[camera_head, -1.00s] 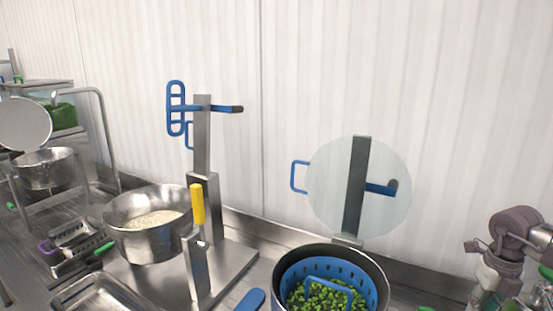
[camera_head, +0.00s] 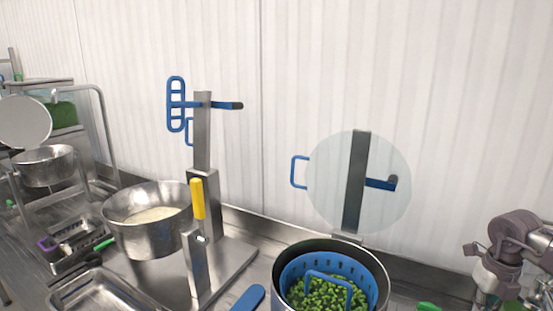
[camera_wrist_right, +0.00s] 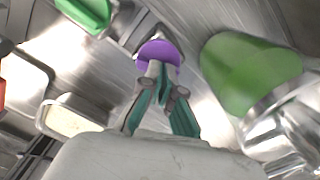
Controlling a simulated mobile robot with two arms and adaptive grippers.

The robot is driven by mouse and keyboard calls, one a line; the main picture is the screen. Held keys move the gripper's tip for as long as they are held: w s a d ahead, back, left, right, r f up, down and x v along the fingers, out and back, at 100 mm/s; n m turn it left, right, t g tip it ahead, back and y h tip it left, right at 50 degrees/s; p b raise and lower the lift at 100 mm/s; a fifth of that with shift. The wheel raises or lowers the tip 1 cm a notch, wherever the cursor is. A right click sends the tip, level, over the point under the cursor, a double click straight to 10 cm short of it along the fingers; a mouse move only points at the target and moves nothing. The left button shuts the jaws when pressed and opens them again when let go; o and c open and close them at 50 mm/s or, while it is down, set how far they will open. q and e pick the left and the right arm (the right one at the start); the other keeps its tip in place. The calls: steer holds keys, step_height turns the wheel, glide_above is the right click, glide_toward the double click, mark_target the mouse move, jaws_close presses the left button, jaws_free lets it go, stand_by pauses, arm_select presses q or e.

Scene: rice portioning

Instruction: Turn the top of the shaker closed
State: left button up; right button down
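In the right wrist view a green rounded piece (camera_wrist_right: 245,72) sits at a shiny metal cylinder (camera_wrist_right: 290,125); this may be the shaker and its top, but I cannot tell for sure. My right gripper (camera_wrist_right: 159,76), with teal pads, is to the left of it, its fingertips close together. A purple rounded piece (camera_wrist_right: 158,52) shows right at the fingertips; whether they grip it is unclear. In the head view part of my right arm (camera_head: 520,232) enters at the right edge, with its gripper not clearly visible. My left gripper is in neither view.
A dark pot (camera_head: 380,292) with a blue basket (camera_head: 300,268) of green vegetables stands at the front. A steel bowl (camera_head: 147,236) of rice is left, by a metal stand (camera_head: 203,150). A round lid (camera_head: 330,185) hangs behind the pot. An empty tray (camera_head: 70,296) lies front left.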

steer(key=shift+s+a+f, duration=0.15)
steer(key=shift+a+f, duration=0.05)
steer(key=shift+f, duration=0.2)
steer(key=m+p, duration=0.1)
steer(key=m, duration=0.3)
steer(key=shift+r, duration=0.1)
steer(key=m, duration=0.2)
steer(key=shift+m+p, duration=0.35)
steer(key=shift+m, duration=0.05)
steer(key=c, duration=1.4)
jaws_free()
steer(key=shift+o, duration=0.6)
steer(key=shift+w+d, duration=0.15)
steer(key=shift+w, duration=0.05)
step_height(320, 180, up, 8)
steer(key=p, duration=0.6)
